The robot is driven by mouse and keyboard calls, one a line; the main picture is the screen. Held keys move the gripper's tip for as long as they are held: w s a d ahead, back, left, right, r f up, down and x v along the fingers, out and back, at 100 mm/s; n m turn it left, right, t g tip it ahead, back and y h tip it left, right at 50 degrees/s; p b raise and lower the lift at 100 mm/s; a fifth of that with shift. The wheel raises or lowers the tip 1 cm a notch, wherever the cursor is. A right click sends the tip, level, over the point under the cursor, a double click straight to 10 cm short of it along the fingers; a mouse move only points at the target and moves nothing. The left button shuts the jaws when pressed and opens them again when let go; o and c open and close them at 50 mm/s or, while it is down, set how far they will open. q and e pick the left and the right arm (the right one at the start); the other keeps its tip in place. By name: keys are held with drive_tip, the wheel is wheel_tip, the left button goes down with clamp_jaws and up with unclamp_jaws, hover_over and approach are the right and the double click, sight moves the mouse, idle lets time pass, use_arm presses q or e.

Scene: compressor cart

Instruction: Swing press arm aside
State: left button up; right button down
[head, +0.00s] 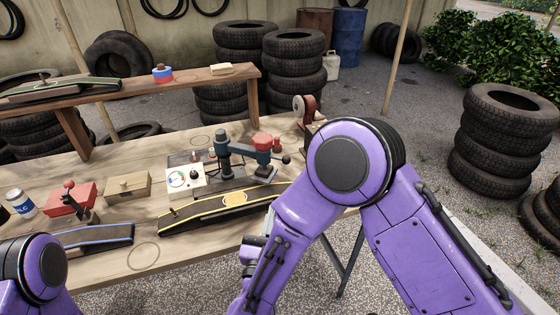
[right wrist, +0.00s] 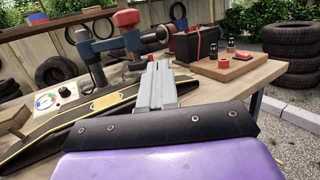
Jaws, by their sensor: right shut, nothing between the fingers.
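The press stands on the workbench, with a blue-grey upright post (head: 222,148) and a press arm (head: 241,149) reaching right to a red-capped head (head: 262,142). A handle with a dark knob (head: 286,159) sticks out right of the head. In the right wrist view the press arm (right wrist: 110,43) and red cap (right wrist: 127,18) rise just beyond my right gripper (right wrist: 157,68). Its grey fingers are shut and empty, tips close below the handle (right wrist: 152,37); I cannot tell whether they touch. My left gripper is out of view.
A black yellow-edged strip (head: 225,209) lies in front of the press. A gauge box (head: 184,180), wooden box (head: 128,187) and red-handled tool (head: 70,197) stand left. A raised shelf (head: 120,92) runs behind. Red and black items (right wrist: 222,62) sit right in the wrist view.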

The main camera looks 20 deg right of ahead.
sight(286, 163)
drive_tip(key=p+x, duration=0.3)
drive_tip(key=x, duration=0.8)
drive_tip(key=shift+w+d+r+p, duration=0.2)
drive_tip(key=shift+d+p, duration=0.15)
drive_tip(key=shift+w+d, duration=0.3)
drive_tip(key=shift+w, duration=0.3)
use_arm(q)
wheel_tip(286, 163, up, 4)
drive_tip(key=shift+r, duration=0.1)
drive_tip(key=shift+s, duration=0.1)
